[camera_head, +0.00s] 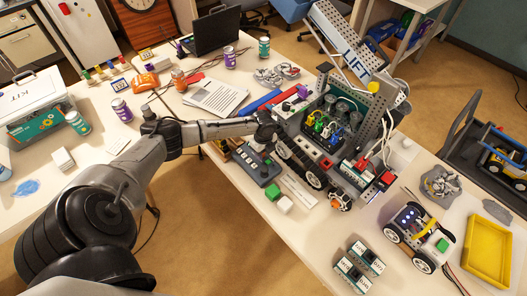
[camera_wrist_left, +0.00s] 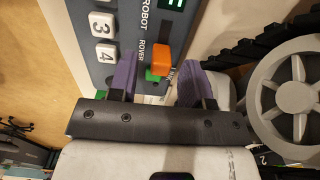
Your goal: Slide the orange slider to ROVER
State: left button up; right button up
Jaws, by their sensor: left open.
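The orange slider (camera_wrist_left: 161,59) stands up from a dark grey control panel (camera_wrist_left: 92,16) in the left wrist view, beside the printed word ROVER. The word ROBOT is printed farther up the same side. The panel also shows in the head view (camera_head: 249,168), beside the robot vehicle. My left gripper (camera_wrist_left: 156,82) is open, its two purple fingertips on either side of the slider's near end, with gaps showing. In the head view the left gripper (camera_head: 266,130) is over the panel's far end and hides the slider. My right gripper is not in view.
A large tracked robot vehicle (camera_head: 336,130) stands close to the right of the panel; its wheel (camera_wrist_left: 296,88) is right of my fingers. White keys 3 (camera_wrist_left: 102,24) and 4 (camera_wrist_left: 106,53) are left of the slider. Green and white blocks (camera_head: 272,193) lie in front.

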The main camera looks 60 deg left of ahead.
pick_arm(q)
notch_tip(320, 180, up, 14)
jog(key=shift+p, duration=0.45)
jog(key=shift+f, duration=0.1)
dwell(0.6)
